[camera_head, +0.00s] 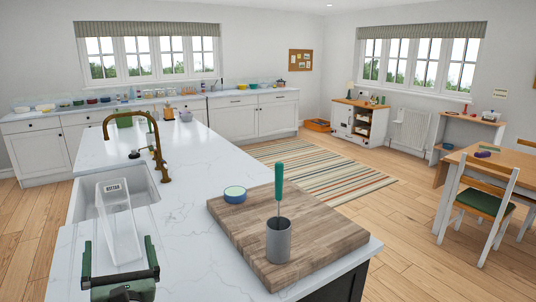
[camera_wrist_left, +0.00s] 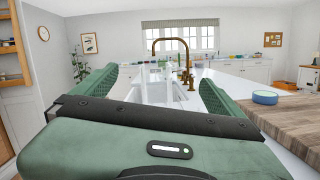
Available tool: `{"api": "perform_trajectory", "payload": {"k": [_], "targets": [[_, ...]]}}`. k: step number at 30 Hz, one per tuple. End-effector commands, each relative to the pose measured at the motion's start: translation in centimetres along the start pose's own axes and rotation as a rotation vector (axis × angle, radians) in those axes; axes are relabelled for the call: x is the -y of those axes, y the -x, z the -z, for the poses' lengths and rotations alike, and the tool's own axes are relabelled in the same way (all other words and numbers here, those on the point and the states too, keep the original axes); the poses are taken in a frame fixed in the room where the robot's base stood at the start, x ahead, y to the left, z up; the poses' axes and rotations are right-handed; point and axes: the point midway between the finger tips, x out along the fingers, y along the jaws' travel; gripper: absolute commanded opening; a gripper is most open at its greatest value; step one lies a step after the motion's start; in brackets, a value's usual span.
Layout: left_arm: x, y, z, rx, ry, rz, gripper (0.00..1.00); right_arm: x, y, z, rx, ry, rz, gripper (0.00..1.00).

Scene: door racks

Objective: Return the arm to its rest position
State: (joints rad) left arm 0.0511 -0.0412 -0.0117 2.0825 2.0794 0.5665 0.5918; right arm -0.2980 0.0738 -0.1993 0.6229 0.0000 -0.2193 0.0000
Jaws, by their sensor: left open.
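My left gripper (camera_head: 118,262) is at the lower left of the head view, low over the near end of the white island counter. Its two green fingers are spread wide apart with nothing between them. In the left wrist view the gripper (camera_wrist_left: 160,88) also shows open, facing along the counter to the sink and brass tap. A clear container with a label (camera_head: 118,222) stands just beyond the gripper, at the sink's edge; I cannot tell whether they touch. My right gripper is in neither view.
A wooden board (camera_head: 330,238) on the island carries a grey cup (camera_head: 279,242) with a green-handled tool (camera_head: 279,182) and a blue-green bowl (camera_head: 235,194). The sink (camera_head: 150,184) and brass tap (camera_head: 158,150) are beyond the gripper. The counter (camera_head: 195,265) between gripper and board is clear.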

Motion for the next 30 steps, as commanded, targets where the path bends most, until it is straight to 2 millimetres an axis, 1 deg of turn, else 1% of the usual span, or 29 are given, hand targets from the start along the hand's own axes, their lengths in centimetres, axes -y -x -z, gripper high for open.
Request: {"api": "perform_trajectory", "payload": {"k": [5, 8, 11, 12, 14, 15, 17, 18, 19, 20, 21, 22, 23, 24, 25, 27, 30], "targets": [[0.8, 1.7, -3.2, 0.174, -0.205, 0.043, 1.00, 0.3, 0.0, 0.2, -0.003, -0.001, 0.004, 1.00], [2.0, 3.4, -5.3, 0.298, -0.365, 0.084, 1.00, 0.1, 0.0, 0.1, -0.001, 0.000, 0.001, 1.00], [4.2, 6.0, -7.0, 0.442, -0.565, 0.149, 1.00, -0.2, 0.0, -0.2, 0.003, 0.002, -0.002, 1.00], [5.5, 7.3, -7.4, 0.509, -0.665, 0.185, 1.00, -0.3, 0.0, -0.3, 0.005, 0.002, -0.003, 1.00], [7.8, 10.0, -7.6, 0.623, -0.839, 0.258, 1.00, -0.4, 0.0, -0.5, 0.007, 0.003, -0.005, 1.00], [9.7, 12.0, -7.2, 0.703, -0.969, 0.320, 1.00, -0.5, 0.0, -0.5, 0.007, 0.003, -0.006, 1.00], [12.3, 15.3, -5.7, 0.821, -1.172, 0.429, 1.00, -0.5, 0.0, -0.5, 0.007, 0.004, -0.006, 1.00], [13.7, 17.5, -4.1, 0.892, -1.305, 0.508, 1.00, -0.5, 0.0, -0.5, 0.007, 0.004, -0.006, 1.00], [14.6, 19.1, -2.6, 0.942, -1.402, 0.572, 1.00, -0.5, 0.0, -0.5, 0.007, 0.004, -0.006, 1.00], [15.3, 20.7, -1.1, 0.988, -1.493, 0.636, 1.00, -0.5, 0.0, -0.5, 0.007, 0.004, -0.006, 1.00], [15.8, 22.6, 1.2, 1.042, -1.609, 0.728, 1.00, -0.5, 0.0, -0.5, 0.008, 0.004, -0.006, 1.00], [16.0, 24.1, 3.0, 1.078, -1.692, 0.800, 1.00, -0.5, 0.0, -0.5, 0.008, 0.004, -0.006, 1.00], [15.9, 25.4, 4.9, 1.111, -1.771, 0.875, 1.00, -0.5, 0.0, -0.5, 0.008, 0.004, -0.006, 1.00], [15.5, 27.1, 7.3, 1.147, -1.869, 0.974, 1.00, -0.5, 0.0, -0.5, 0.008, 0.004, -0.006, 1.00], [15.0, 28.1, 9.0, 1.169, -1.935, 1.047, 1.00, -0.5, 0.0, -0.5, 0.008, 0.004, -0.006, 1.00], [13.4, 30.3, 12.4, 1.202, -2.060, 1.207, 1.00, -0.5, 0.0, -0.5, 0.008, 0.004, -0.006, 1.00], [10.7, 32.6, 16.0, 1.222, -2.189, 1.410, 1.00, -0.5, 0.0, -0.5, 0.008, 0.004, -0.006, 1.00]]}}
